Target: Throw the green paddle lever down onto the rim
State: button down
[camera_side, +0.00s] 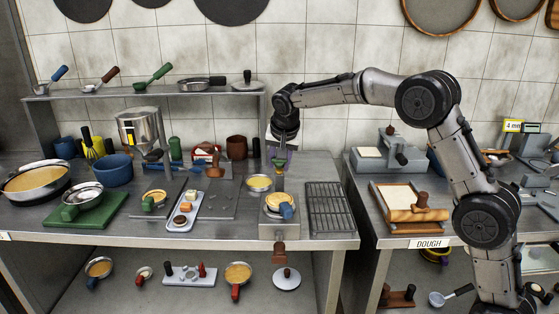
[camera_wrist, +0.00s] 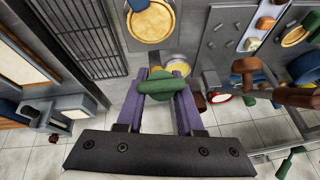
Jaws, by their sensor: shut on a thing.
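The green paddle lever (camera_wrist: 160,86) shows in the wrist view between the two purple fingers of my gripper (camera_wrist: 158,92). The fingers are shut on it. In the side view my gripper (camera_side: 281,160) points down above the back of a small grey station (camera_side: 279,230), and the paddle is mostly hidden by the fingers. A pale upright post (camera_side: 280,184) shows just below the fingers. On the station sits a round pan (camera_side: 279,203) with pale filling and a blue handle; it also shows in the wrist view (camera_wrist: 152,20). I cannot tell which edge is the rim.
A wire rack (camera_side: 329,208) lies right of the station. A small yellow-filled bowl (camera_side: 259,183) stands behind left, and a white tray (camera_side: 184,211) farther left. A shelf (camera_side: 150,89) with pans runs along the wall behind.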

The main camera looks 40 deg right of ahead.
aim_at(279, 202)
jog(key=shift+s+a+f+t+h, duration=0.25)
jog(key=shift+f+t+h, duration=0.1)
jog(key=shift+f, duration=0.2)
jog(key=shift+s+a+f+t+h, duration=0.3)
jog(key=shift+f+t+h, duration=0.1)
jog(key=shift+f, duration=0.15)
jog(key=shift+s+a+f+t+h, duration=0.25)
jog(key=shift+f+t+h, duration=0.1)
jog(key=shift+f, duration=0.2)
jog(key=shift+s+a+f+t+h, duration=0.15)
jog(key=shift+f+t+h, duration=0.15)
jog(key=shift+f, duration=0.35)
jog(key=shift+s+a+f+t+h, duration=0.15)
jog(key=shift+f+t+h, duration=0.15)
jog(key=shift+f, duration=0.3)
jog(key=shift+f+t+h, duration=0.5)
jog(key=shift+f, duration=0.4)
jog(key=c, duration=0.5)
grip_release()
jog(key=shift+c, duration=0.2)
jog(key=v, duration=1.4)
